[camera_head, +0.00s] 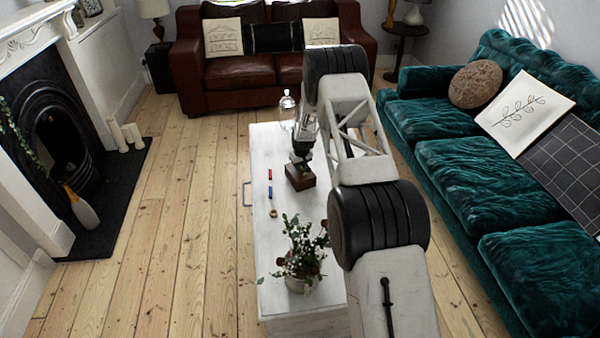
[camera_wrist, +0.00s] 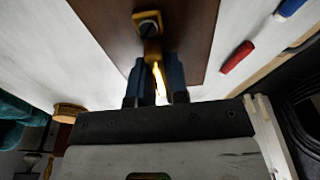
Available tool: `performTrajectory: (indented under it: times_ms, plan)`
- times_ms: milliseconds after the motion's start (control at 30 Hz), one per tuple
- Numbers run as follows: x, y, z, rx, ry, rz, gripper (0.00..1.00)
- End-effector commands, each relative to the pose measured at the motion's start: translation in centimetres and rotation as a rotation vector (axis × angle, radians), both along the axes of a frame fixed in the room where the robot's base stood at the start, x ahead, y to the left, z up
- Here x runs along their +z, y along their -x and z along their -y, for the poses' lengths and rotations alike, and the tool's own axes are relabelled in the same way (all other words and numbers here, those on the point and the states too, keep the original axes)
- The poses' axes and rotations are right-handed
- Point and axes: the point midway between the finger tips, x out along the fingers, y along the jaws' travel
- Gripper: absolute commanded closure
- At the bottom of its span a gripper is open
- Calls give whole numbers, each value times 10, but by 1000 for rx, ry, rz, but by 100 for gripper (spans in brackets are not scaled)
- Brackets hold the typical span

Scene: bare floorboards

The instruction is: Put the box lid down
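The brown wooden box lid (camera_wrist: 190,25) fills the upper middle of the wrist view and has a brass knob (camera_wrist: 150,25). My gripper (camera_wrist: 156,72) has its two blue-grey fingers on either side of the knob, and they appear closed on it. In the head view my gripper (camera_head: 301,158) points down over a small brown wooden block shape (camera_head: 300,178) on the white table. I cannot tell there whether this is the lid alone or the lid on its box.
The white table (camera_head: 268,150) bears a red piece (camera_head: 269,174), a blue piece (camera_head: 269,191), a small brass ring (camera_head: 273,213) and a potted plant (camera_head: 300,255) at the near end. A glass dome (camera_head: 287,108) stands at the far end. A green sofa (camera_head: 470,180) is right.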

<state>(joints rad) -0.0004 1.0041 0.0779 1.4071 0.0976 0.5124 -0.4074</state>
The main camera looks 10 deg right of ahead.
Motion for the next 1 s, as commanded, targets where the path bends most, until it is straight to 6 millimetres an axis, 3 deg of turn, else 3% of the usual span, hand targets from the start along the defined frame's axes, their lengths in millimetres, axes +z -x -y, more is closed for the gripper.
performTrajectory:
  times_ms: [67,633,1000]
  plan:
    - [0,0,0,0,0,0,100]
    - [5,-1,0,0,0,1,100]
    - [35,-1,0,0,0,3,100]
